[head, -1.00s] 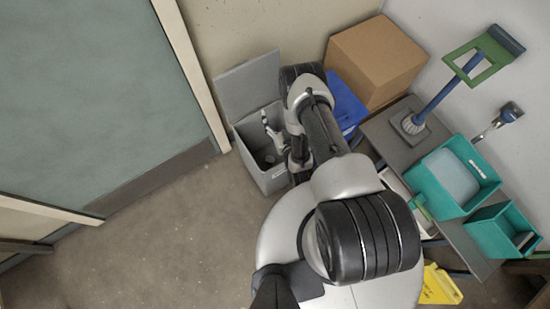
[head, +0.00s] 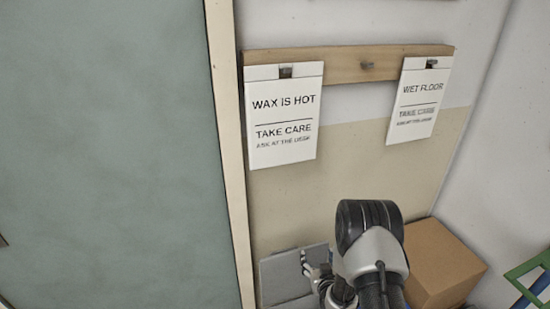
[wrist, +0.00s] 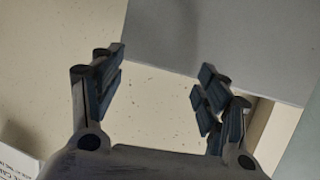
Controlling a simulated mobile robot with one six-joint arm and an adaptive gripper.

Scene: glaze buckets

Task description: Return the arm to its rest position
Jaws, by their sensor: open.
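My gripper (head: 306,262) is at the lower middle of the head view, in front of the grey raised lid (head: 290,276) of the bin by the wall. In the wrist view the two dark fingers (wrist: 158,82) stand wide apart with nothing between them. Beyond them are the beige wall and the grey lid (wrist: 215,35). My arm rises from the bottom edge of the head view, its black and silver joint to the right of the gripper. The bin's body is below the head view.
A cardboard box (head: 440,265) stands in the corner right of my arm. Two signs, "WAX IS HOT" (head: 284,115) and "WET FLOOR" (head: 418,100), hang from a wooden rail (head: 390,62). A green frame (head: 530,280) shows at the right edge. A teal door (head: 110,150) fills the left.

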